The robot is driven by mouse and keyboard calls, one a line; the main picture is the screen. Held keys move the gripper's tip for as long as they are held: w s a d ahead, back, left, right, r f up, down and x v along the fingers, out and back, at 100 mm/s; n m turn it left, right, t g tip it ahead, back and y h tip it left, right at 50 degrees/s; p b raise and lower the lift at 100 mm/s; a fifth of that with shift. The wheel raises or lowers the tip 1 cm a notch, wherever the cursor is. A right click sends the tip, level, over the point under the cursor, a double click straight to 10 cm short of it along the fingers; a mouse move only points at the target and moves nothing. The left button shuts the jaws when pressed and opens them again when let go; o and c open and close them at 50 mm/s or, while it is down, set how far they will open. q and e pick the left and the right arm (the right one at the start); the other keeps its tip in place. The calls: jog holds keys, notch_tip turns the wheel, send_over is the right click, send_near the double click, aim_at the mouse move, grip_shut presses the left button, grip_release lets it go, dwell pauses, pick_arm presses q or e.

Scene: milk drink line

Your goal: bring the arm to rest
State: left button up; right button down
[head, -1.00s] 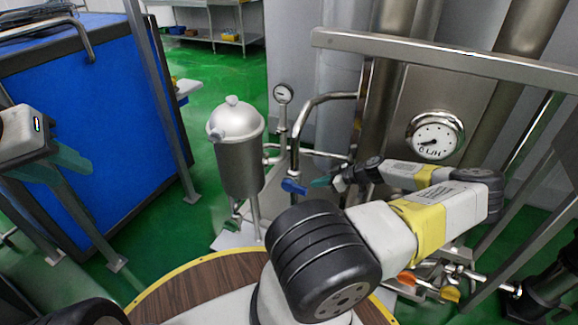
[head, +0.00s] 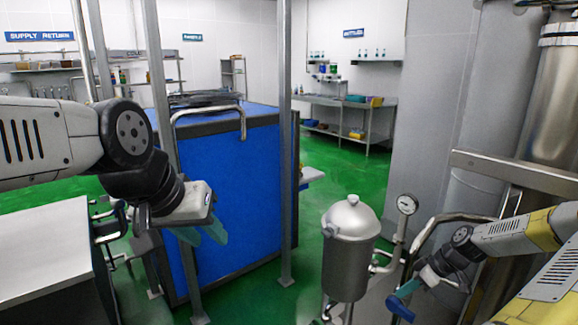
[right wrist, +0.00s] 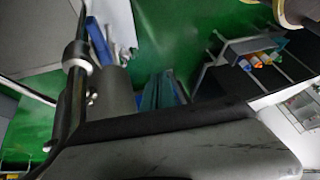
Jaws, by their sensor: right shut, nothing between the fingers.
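My right arm comes in from the right edge of the head view. Its gripper (head: 408,288) is shut and empty, close beside the blue valve handle (head: 401,309) on the pipework. In the right wrist view the teal fingers (right wrist: 163,90) lie together with nothing between them, and the blue handle (right wrist: 98,40) shows to their upper left, apart from them. My left arm reaches in from the left in the head view. Its gripper (head: 202,236) hangs in front of the blue cabinet, with its two teal fingers apart and nothing seen between them.
A steel rail (head: 520,175) crosses above my right arm. The blue cabinet (head: 235,190) and steel posts (head: 285,150) stand near my left gripper. Green floor is open behind.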

jog(key=s+a+r+m+h, duration=0.2)
jog(key=s+a+r+h, duration=0.3)
jog(key=r, duration=0.7)
jog(key=s+a+r+m+h, duration=0.1)
jog(key=s+a+r+m, duration=0.1)
jog(key=a+r, duration=0.85)
jog(key=s+a+r+m+t+y, duration=0.2)
jog(key=s+a+r+m+t, duration=0.1)
jog(key=s+r, duration=0.9)
jog(key=shift+s+a+r+m+t, duration=0.35)
jog(key=shift+s+a+m, duration=0.35)
jog(key=shift+a, duration=0.45)
jog(key=shift+d, duration=0.15)
